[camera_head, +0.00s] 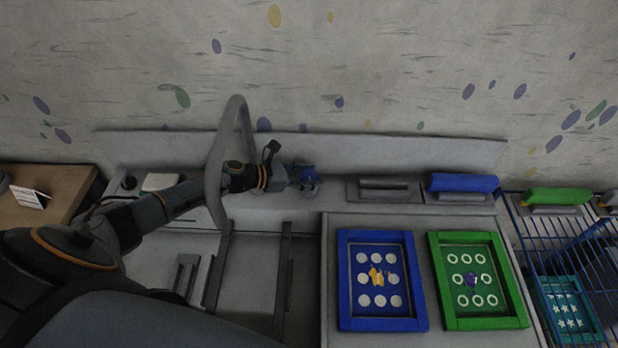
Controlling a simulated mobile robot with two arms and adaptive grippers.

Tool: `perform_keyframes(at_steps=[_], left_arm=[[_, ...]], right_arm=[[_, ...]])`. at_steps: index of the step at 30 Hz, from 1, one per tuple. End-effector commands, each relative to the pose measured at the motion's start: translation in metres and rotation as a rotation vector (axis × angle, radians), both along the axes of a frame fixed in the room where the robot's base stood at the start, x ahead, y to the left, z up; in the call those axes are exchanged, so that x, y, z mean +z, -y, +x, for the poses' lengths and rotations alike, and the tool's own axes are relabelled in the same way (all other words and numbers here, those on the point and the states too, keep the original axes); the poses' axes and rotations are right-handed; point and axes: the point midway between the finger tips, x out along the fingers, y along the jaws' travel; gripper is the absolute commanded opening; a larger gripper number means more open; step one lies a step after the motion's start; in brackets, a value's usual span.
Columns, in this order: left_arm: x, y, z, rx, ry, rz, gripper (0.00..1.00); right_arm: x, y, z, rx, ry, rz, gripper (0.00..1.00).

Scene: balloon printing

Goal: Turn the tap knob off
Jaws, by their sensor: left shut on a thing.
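The tap is a grey curved spout (236,110) that rises at the back of the sink and bends over toward me. The blue tap knob (308,174) sits on the back ledge, to the right of the spout. My left arm reaches in from the left, passing by the spout. My left gripper (304,183) is at the knob and shut on it. The fingers are small and dark here, and they partly hide the knob. My right gripper is not in view.
The sink (255,272) lies below the spout. To the right, a blue frame (344,280) and a green frame (440,285) lie on the counter. Blocks with blue (463,184) and green (558,196) tops stand behind. A wire rack (545,240) is at far right.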

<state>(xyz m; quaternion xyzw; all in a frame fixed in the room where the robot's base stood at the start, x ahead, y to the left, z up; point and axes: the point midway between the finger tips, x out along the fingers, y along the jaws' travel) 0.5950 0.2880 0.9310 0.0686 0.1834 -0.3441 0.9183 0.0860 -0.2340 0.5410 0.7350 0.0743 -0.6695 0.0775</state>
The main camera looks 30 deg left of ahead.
Motion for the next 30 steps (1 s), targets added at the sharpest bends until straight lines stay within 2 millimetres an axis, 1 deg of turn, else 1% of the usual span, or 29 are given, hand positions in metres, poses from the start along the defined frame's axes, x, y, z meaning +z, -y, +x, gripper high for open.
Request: perform_keyframes(at_steps=[3, 16, 17, 18, 20, 27, 30], left_arm=[[-0.0008, -0.0002, 0.0004, -0.016, 0.001, 0.002, 0.17], [0.0002, 0.0003, 0.0005, -0.024, 0.002, 0.001, 0.17], [0.0003, 0.0004, 0.0004, -0.024, 0.002, 0.001, 0.52], [0.0004, 0.0004, 0.0005, -0.024, 0.002, 0.001, 0.6], [0.0004, 0.0004, 0.0005, -0.024, 0.002, 0.001, 0.72], [0.0005, 0.0006, 0.0003, -0.024, 0.002, -0.001, 0.72], [0.0009, -0.0006, -0.001, -0.024, 0.001, 0.0, 0.72]], right_arm=[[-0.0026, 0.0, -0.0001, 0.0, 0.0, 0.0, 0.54], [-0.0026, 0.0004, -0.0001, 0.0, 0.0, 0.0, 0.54], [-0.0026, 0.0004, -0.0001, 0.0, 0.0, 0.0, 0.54], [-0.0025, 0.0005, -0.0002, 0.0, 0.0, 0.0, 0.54], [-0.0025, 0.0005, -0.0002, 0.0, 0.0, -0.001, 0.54], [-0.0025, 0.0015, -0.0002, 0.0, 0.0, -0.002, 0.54], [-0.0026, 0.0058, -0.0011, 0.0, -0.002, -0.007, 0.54]])
